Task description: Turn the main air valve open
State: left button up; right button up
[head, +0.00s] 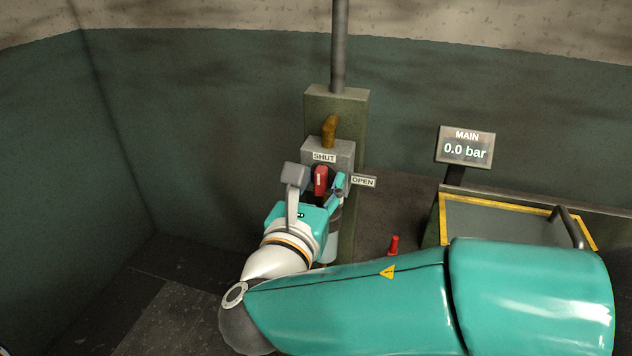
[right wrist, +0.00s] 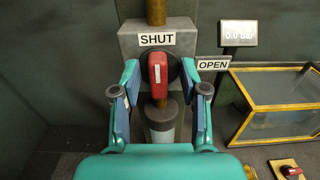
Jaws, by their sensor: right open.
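The red valve handle (head: 320,181) stands upright on the front of a grey valve block (head: 343,151), in line with the SHUT label (head: 324,157). The OPEN label (head: 363,181) is to the right of the block. My right gripper (head: 317,177) is open, with one finger on each side of the handle. In the right wrist view the red handle (right wrist: 158,74) shows between the spread fingers, with gaps on both sides. The MAIN display (head: 466,147) reads 0.0 bar. My left gripper is not in view.
A brown pipe (head: 329,130) rises from the valve block against a green post (head: 355,105). A yellow-edged case (head: 520,207) stands at the right. A small red handle (head: 394,244) is low, between the valve and the case. The floor at left is clear.

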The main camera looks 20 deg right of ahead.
jog(key=shift+a, duration=0.1)
jog(key=shift+c, duration=0.4)
grip_shut()
jog(key=shift+f+m+b, duration=0.15)
jog(key=shift+m+b, duration=0.55)
jog(key=shift+b, duration=0.3)
jog(key=m+b, duration=0.4)
jog(key=b, duration=0.1)
jog(key=m+b, duration=0.9)
jog(key=b, duration=0.2)
jog(key=shift+s+f+m, duration=0.1)
jog(key=shift+f+m, duration=0.25)
jog(key=shift+m, duration=0.05)
jog(key=shift+r+m+b, duration=0.1)
jog(key=shift+m+b, duration=1)
jog(key=shift+m, duration=0.3)
jog(key=shift+o, duration=0.4)
grip_release()
jog(key=shift+r, duration=0.1)
